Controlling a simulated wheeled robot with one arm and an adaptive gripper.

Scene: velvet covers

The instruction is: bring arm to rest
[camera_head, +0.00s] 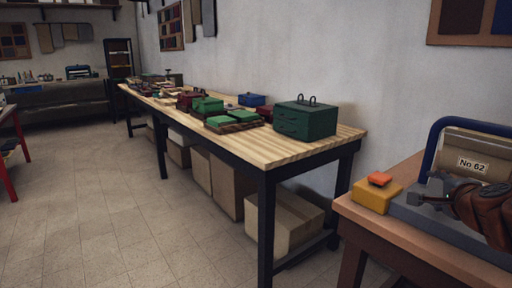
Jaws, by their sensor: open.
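My gripper (425,189) is dark grey and shows at the right edge, at the end of my brown arm. Its fingers are apart and point left, with nothing visible between them. It is in front of a blue-framed device (438,145) with a beige part labelled "No 62", over the near wooden table (425,238). From this one view I cannot tell its height above the table. The rest of my arm is cut off by the frame edge.
A yellow block (371,199) with a small orange piece on top (379,179) sits at the near table's left corner. A long workbench (345,136) holds a green case (305,121) and several boxes. Cartons stand underneath. The tiled floor (130,225) at left is clear.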

